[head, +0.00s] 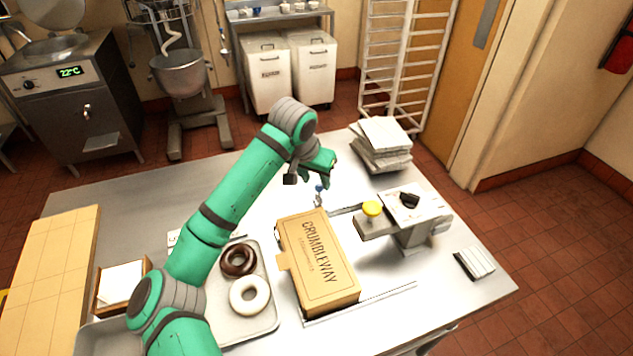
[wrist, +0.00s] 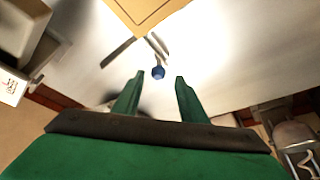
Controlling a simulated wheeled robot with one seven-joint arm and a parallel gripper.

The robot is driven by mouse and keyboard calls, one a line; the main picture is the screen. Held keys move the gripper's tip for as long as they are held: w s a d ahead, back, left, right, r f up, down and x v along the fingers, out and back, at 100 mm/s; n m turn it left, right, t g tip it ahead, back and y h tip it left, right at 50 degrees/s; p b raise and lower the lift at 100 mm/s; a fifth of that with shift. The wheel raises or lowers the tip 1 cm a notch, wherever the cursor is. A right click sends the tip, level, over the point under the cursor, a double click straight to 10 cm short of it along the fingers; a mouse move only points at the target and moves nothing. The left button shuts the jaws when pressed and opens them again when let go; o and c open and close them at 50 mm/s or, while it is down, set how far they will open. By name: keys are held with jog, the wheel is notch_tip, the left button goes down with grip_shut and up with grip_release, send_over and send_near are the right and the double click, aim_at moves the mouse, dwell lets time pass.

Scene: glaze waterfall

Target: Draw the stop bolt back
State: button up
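The stop bolt shows as a small blue knob (head: 319,188) on a short metal stem, at the far end of the brown cardboard box (head: 318,262) on the table. In the wrist view the blue knob (wrist: 158,72) appears between and just past my two fingertips, with a metal bar beside it and a corner of the box above. My gripper (wrist: 160,82) is open and empty, with a clear gap between its fingers. In the head view my gripper (head: 322,172) hangs just above the knob. I cannot tell whether it touches.
A tray (head: 262,325) with a dark donut (head: 238,260) and a white donut (head: 250,295) lies to the left. White stacked packets (head: 382,145) sit behind. The table's right front is mostly clear.

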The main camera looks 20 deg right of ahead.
jog(key=v, duration=0.8)
jog(key=shift+r, duration=0.3)
jog(key=shift+w+a, duration=0.1)
